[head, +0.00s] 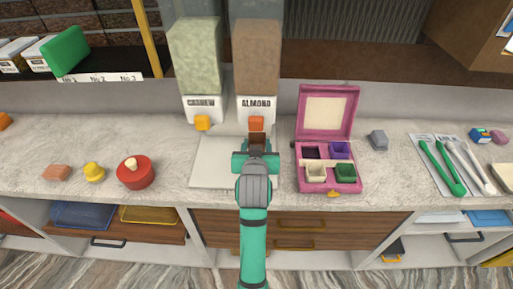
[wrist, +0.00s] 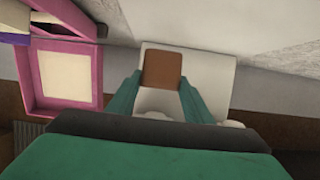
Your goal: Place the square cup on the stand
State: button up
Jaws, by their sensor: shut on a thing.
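My gripper (head: 256,153) is shut on a brown square cup (head: 257,138), under the ALMOND dispenser (head: 257,60) and its orange outlet (head: 256,123). In the wrist view the cup (wrist: 162,68) sits between the two green fingertips (wrist: 160,82), above or on a pale flat slab (wrist: 215,75). This slab, probably the stand, also shows left of my gripper in the head view (head: 210,172). Whether the cup touches it I cannot tell. My gripper hides part of the slab and most of the cup in the head view.
An open pink box (head: 318,186) stands close on the right, holding purple, cream and green cups and one dark, empty-looking compartment. The CASHEW dispenser (head: 196,60) is at the left. A red pot (head: 136,172) and tongs (head: 440,165) lie farther out.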

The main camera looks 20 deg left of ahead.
jog(key=shift+w+a+f, duration=0.15)
jog(key=shift+w+f, duration=0.2)
jog(key=shift+f, duration=0.2)
jog(key=shift+w+a+f, duration=0.1)
jog(key=shift+w+f, duration=0.1)
jog(key=shift+f, duration=0.4)
jog(key=shift+w+f, duration=0.15)
jog(key=shift+f, duration=0.4)
jog(key=shift+s+f, duration=0.1)
jog(key=shift+f, duration=0.5)
jog(key=o, duration=1)
jog(key=shift+f, duration=0.1)
